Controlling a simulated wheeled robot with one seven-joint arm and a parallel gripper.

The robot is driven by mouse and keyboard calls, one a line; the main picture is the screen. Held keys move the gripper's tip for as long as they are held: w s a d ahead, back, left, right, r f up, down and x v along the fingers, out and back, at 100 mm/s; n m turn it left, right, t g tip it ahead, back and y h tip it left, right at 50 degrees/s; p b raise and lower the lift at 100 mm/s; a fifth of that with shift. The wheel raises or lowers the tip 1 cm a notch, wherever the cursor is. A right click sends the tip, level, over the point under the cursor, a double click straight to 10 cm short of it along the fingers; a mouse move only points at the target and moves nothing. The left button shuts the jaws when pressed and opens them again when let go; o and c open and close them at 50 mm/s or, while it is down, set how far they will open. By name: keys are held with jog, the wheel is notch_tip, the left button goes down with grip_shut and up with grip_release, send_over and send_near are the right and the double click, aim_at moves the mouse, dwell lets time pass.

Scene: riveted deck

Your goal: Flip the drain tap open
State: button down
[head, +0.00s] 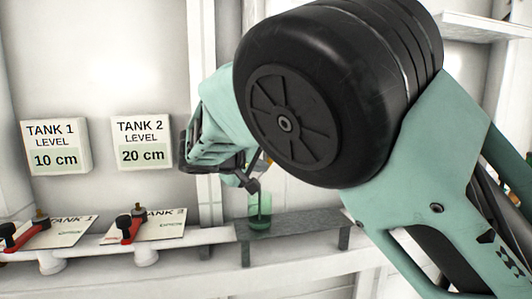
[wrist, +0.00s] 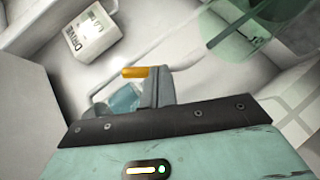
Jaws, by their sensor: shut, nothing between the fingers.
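An orange bar (wrist: 134,72), which looks like the drain tap's lever, shows in the wrist view just left of the tip of my gripper (wrist: 158,72). I cannot tell whether they touch. A small orange patch (head: 267,158) shows behind my gripper (head: 253,186) in the head view. My gripper is shut and empty, above a translucent green cup (head: 260,208). A white sign (wrist: 92,32), partly legible, hangs near the orange bar in the wrist view. The tap's body is mostly hidden.
Two red-handled valves (head: 28,231) (head: 130,228) stand at the left by tank labels. Level signs (head: 56,146) (head: 142,143) reading 10 cm and 20 cm hang above. A grey bench (head: 300,222) bears the cup. My arm covers much of the right.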

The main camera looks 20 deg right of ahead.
jog(key=shift+r, duration=0.2)
jog(key=shift+r+p, duration=0.4)
jog(key=shift+r, duration=0.25)
